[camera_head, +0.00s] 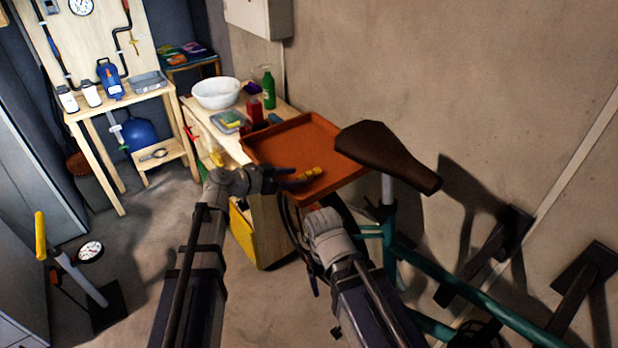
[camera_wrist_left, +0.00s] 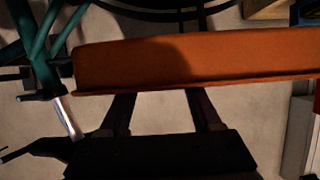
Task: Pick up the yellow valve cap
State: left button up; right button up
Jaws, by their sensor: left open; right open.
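The small yellow valve cap (camera_head: 312,172) shows near the front edge of the orange tray (camera_head: 270,141) in the head view. My left gripper (camera_head: 293,182) is open at the tray's front side, its fingers close to the cap. I cannot tell from this angle whether they touch it. In the left wrist view my open fingers (camera_wrist_left: 163,100) point at the tray's side wall (camera_wrist_left: 190,62), with nothing between them. The cap does not show there. My right gripper (camera_head: 311,283) is low, below the tray and beside the bicycle, and its fingers are hard to make out.
A brown bicycle saddle (camera_head: 390,155) overhangs the tray's right side, with the teal frame (camera_head: 450,272) below. A red bottle (camera_head: 254,111), a green bottle (camera_head: 268,88) and a white bowl (camera_head: 217,93) stand behind the tray.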

aim_at(302, 176)
pick_arm(q)
jog(key=b+x, duration=0.1)
jog(key=x, duration=0.2)
jog(key=shift+w+d+f, duration=0.1)
jog(key=shift+w+d, duration=0.1)
jog(key=shift+d, duration=0.05)
grip_shut()
